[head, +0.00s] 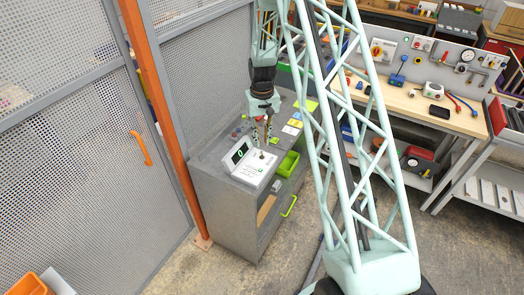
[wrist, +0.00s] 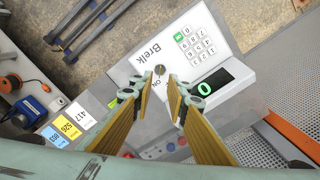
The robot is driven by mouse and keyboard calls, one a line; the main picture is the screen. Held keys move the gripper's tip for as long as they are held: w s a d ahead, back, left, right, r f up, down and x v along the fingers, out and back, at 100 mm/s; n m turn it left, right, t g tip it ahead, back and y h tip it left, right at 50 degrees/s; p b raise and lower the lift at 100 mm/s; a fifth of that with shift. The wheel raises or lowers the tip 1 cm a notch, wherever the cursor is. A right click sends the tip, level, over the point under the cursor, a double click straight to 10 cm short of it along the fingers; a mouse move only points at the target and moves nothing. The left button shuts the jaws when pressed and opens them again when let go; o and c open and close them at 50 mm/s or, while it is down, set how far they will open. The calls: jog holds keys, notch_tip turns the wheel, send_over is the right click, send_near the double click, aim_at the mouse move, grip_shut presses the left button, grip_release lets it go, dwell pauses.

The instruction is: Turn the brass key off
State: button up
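A white console labelled "Brelk" (wrist: 185,60) stands on the grey cabinet, and it also shows in the head view (head: 253,168). It has a keypad (wrist: 195,43) and a dark display (wrist: 208,86) with a green 0. The small round brass key (wrist: 159,70) sits on its face, beside the printed word "ON". Which way the key points is too small to tell. My gripper (wrist: 161,77) is open, with its fingertips to either side of the key in the wrist view. Whether they touch it is unclear. In the head view my gripper (head: 264,134) hangs above the console.
A green bin (head: 287,164) is beside the console. Coloured number cards (wrist: 69,128) lie on the cabinet top (head: 215,160). Red and grey knobs (wrist: 171,147) are close to my fingers. Mesh fencing (head: 70,110) and an orange post (head: 160,100) stand on the left.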

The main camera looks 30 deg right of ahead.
aim_at(262, 155)
jog(key=shift+f+p, duration=0.45)
jog(key=shift+f, duration=3.05)
grip_shut()
